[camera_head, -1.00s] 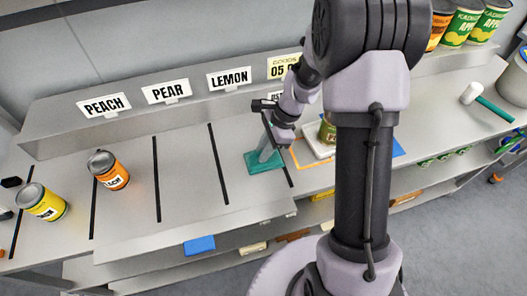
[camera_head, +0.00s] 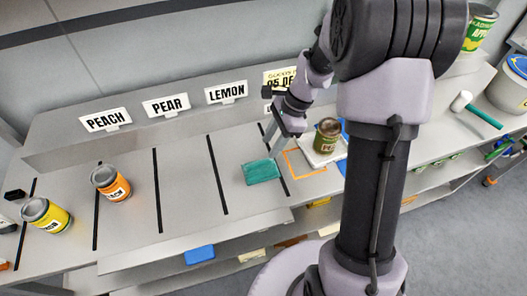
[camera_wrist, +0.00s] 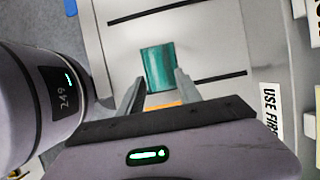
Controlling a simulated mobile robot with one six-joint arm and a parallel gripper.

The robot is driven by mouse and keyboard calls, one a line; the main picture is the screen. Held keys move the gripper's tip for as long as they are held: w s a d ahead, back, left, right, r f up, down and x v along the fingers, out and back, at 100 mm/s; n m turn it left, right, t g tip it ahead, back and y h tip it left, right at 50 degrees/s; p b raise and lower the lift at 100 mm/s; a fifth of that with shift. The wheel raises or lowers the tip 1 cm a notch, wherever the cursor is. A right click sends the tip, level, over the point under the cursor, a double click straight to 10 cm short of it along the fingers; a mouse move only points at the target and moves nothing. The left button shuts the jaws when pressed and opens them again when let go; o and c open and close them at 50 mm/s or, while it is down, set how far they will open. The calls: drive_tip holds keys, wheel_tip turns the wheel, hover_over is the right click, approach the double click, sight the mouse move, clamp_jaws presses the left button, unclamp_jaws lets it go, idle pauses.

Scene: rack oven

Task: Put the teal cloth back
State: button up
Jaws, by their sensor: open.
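The teal cloth (camera_head: 262,171) is a folded flat block lying on the grey counter, just left of the orange outlined square. It also shows in the wrist view (camera_wrist: 158,67), beyond and between my fingertips. My gripper (camera_head: 272,140) hangs above and slightly behind the cloth, apart from it.
An orange outline (camera_head: 305,164) marks the counter right of the cloth. A can (camera_head: 327,136) stands on a white scale-like pad beside it. Orange (camera_head: 111,183) and yellow (camera_head: 46,216) cans stand left. Lane strips and PEACH, PEAR, LEMON signs line the counter.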

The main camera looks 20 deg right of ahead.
drive_tip(key=s+a+r+n+t+h, duration=0.1)
drive_tip(key=s+r+n, duration=0.1)
drive_tip(key=r, duration=0.5)
drive_tip(key=s+a+r+n+t, duration=0.1)
drive_tip(key=s+a+r+n, duration=0.15)
drive_tip(key=r, duration=0.35)
drive_tip(key=s+a+r+n+t, duration=0.2)
drive_tip(key=s+r+n, duration=0.1)
drive_tip(key=s, duration=0.4)
drive_tip(key=s+a+r+n+t+h, duration=0.1)
drive_tip(key=s+r+n, duration=0.2)
drive_tip(key=s+n, duration=0.3)
drive_tip(key=shift+s+a+r+t, duration=0.4)
drive_tip(key=shift+s, duration=0.35)
